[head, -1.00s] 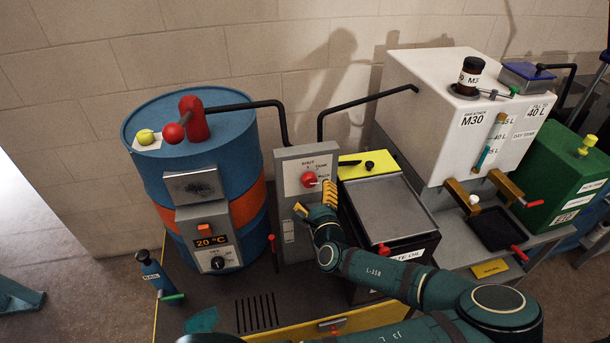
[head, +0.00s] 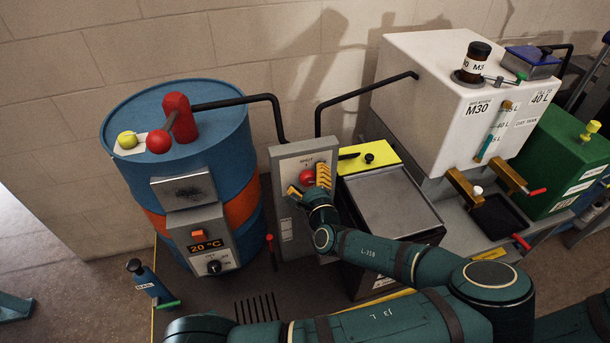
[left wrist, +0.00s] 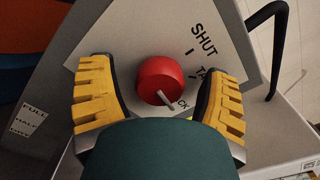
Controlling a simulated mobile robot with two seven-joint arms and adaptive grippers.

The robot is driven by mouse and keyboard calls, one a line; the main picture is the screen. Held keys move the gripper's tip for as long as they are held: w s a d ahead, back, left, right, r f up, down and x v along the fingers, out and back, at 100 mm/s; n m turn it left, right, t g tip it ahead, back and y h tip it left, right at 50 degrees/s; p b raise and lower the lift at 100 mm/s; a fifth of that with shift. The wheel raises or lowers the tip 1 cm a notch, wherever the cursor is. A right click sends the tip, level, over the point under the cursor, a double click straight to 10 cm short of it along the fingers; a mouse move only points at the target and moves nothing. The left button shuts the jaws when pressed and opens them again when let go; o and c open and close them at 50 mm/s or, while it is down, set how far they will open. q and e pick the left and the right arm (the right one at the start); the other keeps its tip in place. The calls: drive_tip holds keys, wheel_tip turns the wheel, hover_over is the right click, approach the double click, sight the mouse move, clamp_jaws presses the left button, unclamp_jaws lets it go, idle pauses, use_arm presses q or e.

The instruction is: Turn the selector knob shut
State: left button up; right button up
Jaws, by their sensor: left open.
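The selector knob is a red round knob (head: 306,177) with a light pointer, on a white label plate on the grey panel (head: 294,222). In the left wrist view the knob (left wrist: 160,80) shows up close, with "SHUT" printed at its upper right and other marks lower down. The pointer aims down and right, away from the "SHUT" mark. My left gripper (head: 308,184) is open in front of the panel. Its yellow fingers (left wrist: 160,98) stand on either side of the knob, with gaps visible. My right gripper is not in view.
A blue drum (head: 130,177) with an orange band and a temperature box stands left of the panel. A dark box with a grey lid (head: 388,215) stands close at the right. Black hoses (head: 345,98) run above. A white tank (head: 425,110) stands farther right.

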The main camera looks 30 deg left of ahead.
use_arm(q)
drive_tip(key=c, duration=1.2)
drive_tip(key=shift+n, duration=0.3)
drive_tip(key=n+b, duration=0.1)
drive_tip(key=n, duration=0.3)
drive_tip(key=shift+n, duration=0.3)
drive_tip(key=n+b, duration=0.1)
drive_tip(key=n, duration=0.4)
drive_tip(key=shift+f, duration=0.1)
drive_tip(key=n+b, duration=0.1)
drive_tip(key=n, duration=0.4)
drive_tip(key=n+b, duration=0.1)
drive_tip(key=n, duration=0.3)
drive_tip(key=shift+n, duration=0.3)
